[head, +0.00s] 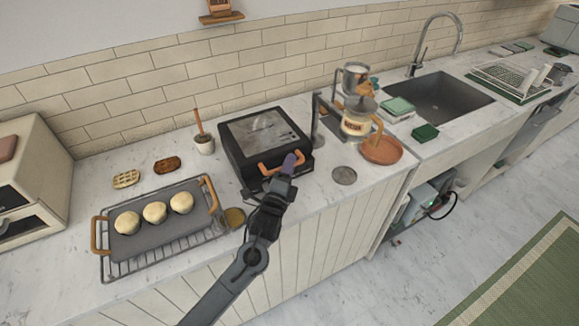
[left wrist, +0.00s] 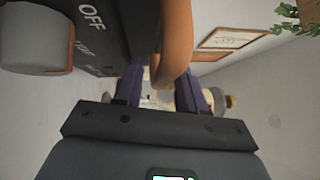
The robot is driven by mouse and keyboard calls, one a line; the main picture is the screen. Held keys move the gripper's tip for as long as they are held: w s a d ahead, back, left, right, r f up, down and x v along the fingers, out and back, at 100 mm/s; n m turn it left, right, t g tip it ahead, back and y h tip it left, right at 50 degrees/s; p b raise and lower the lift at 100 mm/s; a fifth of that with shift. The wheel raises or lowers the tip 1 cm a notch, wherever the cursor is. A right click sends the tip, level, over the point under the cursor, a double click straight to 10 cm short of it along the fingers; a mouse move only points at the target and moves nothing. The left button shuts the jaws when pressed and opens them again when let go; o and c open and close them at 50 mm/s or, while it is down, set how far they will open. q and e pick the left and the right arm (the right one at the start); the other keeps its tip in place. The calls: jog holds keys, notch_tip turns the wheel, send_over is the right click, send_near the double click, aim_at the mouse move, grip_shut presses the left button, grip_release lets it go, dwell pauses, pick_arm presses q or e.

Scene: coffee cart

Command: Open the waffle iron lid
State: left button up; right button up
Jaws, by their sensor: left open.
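The black waffle iron (head: 236,158) stands on the marble counter with its lid (head: 262,130) down. Its orange-brown handle (head: 268,168) sticks out at the front. In the left wrist view, the curved handle (left wrist: 177,45) comes down between the two spread fingers of the gripper (left wrist: 160,90). I cannot tell whether a finger touches it. My right gripper is not in view.
A grey tray (head: 165,238) with several round buns lies on a wire rack to the left. A small pot (head: 204,145) stands behind left. A grey disc (head: 344,175) lies near the edge.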

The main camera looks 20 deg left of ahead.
pick_arm(q)
jog(key=shift+w, duration=0.4)
grip_shut()
jog(key=shift+r, duration=0.1)
